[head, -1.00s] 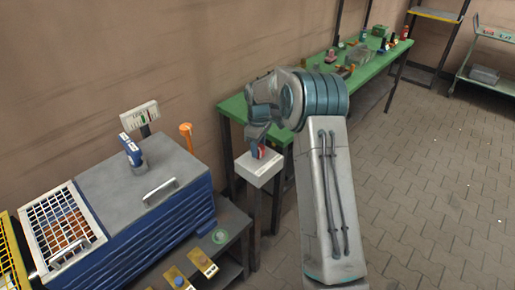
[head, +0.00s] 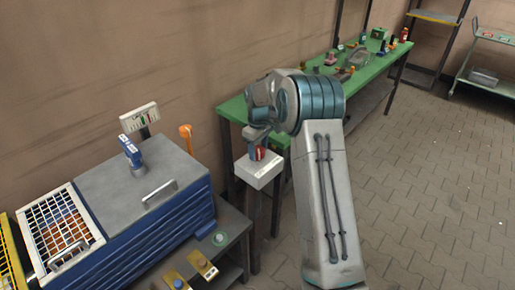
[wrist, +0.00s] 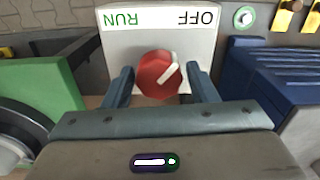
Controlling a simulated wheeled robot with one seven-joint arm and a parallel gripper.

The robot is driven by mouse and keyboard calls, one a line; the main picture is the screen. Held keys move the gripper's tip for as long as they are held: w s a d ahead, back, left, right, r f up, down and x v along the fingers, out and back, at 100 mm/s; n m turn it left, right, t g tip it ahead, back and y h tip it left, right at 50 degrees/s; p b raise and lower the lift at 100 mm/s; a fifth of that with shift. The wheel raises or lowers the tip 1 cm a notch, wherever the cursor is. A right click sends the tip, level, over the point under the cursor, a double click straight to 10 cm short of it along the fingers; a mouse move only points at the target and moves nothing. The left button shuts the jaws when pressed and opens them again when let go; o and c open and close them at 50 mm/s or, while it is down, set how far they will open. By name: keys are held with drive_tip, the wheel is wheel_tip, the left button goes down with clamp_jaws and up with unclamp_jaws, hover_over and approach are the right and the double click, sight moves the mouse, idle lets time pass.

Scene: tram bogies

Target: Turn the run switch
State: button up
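The run switch is a red round knob (wrist: 153,77) with a white pointer line, on a white box (wrist: 203,42). The labels appear upside down in the wrist view, RUN (wrist: 121,19) at left and OFF (wrist: 196,17) at right. The pointer slants to the upper right, toward the OFF side. My gripper (wrist: 160,72) is open, with one finger on each side of the knob and a small gap to both. In the head view the white box (head: 258,172) stands on a post, with my gripper (head: 259,152) just above it, partly hiding the red knob.
A blue cabinet (head: 150,228) with a grey top and white grid stands left of the box. A low dark bench (head: 237,229) with small buttons lies beside it. A green workbench (head: 375,69) with several small objects runs behind. The paved floor at right is clear.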

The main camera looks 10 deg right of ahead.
sight(258, 149)
drive_tip(key=shift+o, duration=0.5)
drive_tip(key=shift+r, duration=0.15)
drive_tip(key=shift+r, duration=0.25)
wheel_tip(258, 149, up, 13)
drive_tip(key=shift+b, duration=0.35)
